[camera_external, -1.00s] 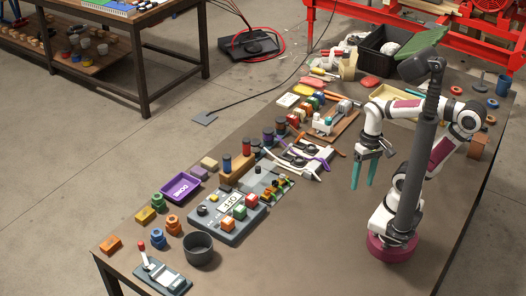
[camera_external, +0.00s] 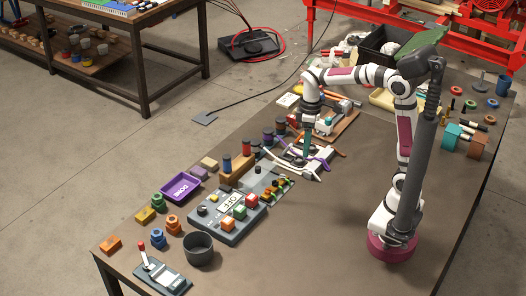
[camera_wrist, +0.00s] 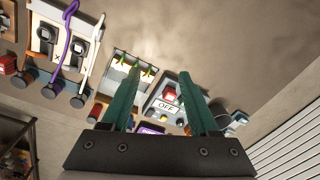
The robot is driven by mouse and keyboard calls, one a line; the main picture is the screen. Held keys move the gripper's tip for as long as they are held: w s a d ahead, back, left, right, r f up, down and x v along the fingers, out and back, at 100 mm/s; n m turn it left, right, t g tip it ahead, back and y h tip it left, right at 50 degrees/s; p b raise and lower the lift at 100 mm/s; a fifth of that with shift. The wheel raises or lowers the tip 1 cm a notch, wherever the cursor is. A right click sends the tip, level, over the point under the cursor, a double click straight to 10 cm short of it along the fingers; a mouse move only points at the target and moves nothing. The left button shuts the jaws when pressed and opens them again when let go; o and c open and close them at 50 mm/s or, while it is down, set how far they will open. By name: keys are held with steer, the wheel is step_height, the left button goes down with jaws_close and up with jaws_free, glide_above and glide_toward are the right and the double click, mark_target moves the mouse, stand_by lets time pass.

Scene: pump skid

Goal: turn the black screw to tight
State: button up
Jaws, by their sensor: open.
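My gripper (camera_external: 307,138) is open and empty, with teal fingers pointing down above or beside a white panel (camera_external: 318,160) with dark round fittings and purple and white cables. In the wrist view the fingers (camera_wrist: 156,73) are wide apart, with nothing between them close up. The panel (camera_wrist: 60,62) is left of them there. A grey box marked OFF (camera_external: 232,204) has coloured blocks and a small black knob (camera_external: 202,211). A short black cylinder (camera_external: 257,169) stands on a grey plate beside it. I cannot tell which black part is the screw.
A purple tray marked DONE (camera_external: 180,188), a dark grey bowl (camera_external: 199,248) and a red-tipped lever fixture (camera_external: 160,272) stand on the table's left part. Coloured cylinders line the far edge. The table's middle front is clear.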

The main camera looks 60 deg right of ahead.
mark_target(276, 183)
steer(key=w+d+f+n, duration=0.1)
steer(key=w+f+n, duration=0.55)
steer(key=w, duration=0.55)
steer(key=shift+h, duration=0.4)
step_height(276, 183, down, 15)
steer(key=shift+w+d+r, duration=0.1)
steer(key=shift+d+r, duration=0.05)
steer(key=shift+c, duration=0.2)
jaws_close()
